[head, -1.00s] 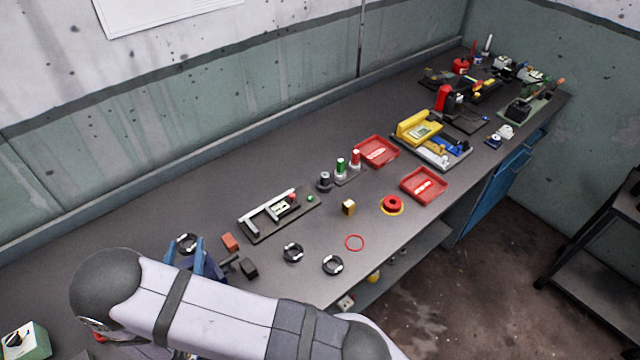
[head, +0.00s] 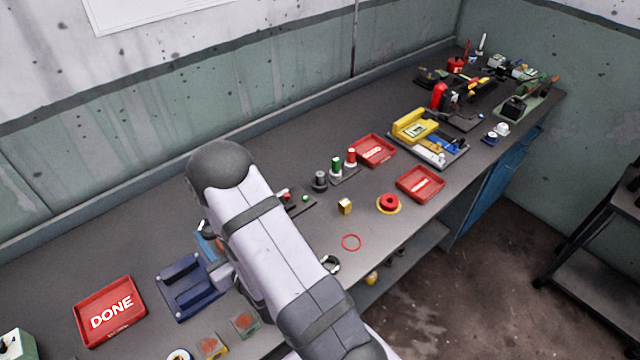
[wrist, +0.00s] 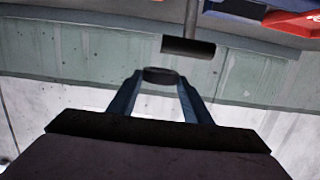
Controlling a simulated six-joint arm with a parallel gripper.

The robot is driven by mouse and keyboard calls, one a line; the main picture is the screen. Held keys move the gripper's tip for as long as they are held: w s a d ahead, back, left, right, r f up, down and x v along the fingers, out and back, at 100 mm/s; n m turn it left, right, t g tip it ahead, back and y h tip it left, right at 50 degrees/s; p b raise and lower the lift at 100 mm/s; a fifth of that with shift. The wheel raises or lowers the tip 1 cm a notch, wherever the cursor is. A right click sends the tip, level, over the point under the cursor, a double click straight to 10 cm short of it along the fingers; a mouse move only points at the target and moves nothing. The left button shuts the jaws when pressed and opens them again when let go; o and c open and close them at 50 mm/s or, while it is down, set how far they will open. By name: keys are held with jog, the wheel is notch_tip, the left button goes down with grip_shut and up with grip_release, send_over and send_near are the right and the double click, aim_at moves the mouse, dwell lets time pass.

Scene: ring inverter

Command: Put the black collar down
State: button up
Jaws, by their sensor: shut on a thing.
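My gripper (wrist: 160,79) is shut on a black collar (wrist: 160,74), which sits between the tips of its blue fingers in the wrist view. In the head view, the gripper (head: 207,243) is mostly behind my arm. Part of the dark, white-marked collar (head: 205,228) shows at its fingertips. The collar appears held above the bench; its exact height cannot be told. Another black collar (head: 331,263) lies on the bench, partly behind my arm.
A red DONE tray (head: 133,333) and a blue fixture (head: 170,306) stand at the lower left. A red ring (head: 351,242), a brass block (head: 345,207) and a red tray (head: 405,190) lie right of my arm. Bare bench (head: 120,235) shows at left.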

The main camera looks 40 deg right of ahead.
jog(key=w+d+r+m+g+h+b, duration=0.2)
jog(key=d+m+h, duration=0.2)
jog(key=d, duration=0.7)
jog(key=w+d+r+m+g+h+b, duration=0.25)
jog(key=d+h, duration=0.25)
jog(key=d, duration=0.6)
jog(key=w+d+r+m+g+h+b, duration=0.2)
jog(key=w+d+m+h, duration=0.15)
jog(key=d, duration=0.75)
jog(key=shift+s+d+f+m+g+h+p, duration=0.2)
jog(key=shift+d+f+m+g+h+p, duration=0.35)
jog(key=shift+f, duration=1.95)
jog(key=shift+s+d+f+m+g+h+p, duration=0.3)
jog(key=shift+d+f+p, duration=0.4)
jog(key=shift+f, duration=1.85)
jog(key=shift+s+d+f+m+g+h+p, duration=0.1)
jog(key=shift+d+f+m+g+h+p, duration=0.4)
jog(key=shift+f, duration=2)
jog(key=shift+d+f+y, duration=0.1)
jog(key=shift+d+y, duration=0.15)
jog(key=shift+y, duration=0.05)
jog(key=shift+f+b, duration=0.65)
jog(key=shift+b, duration=0.1)
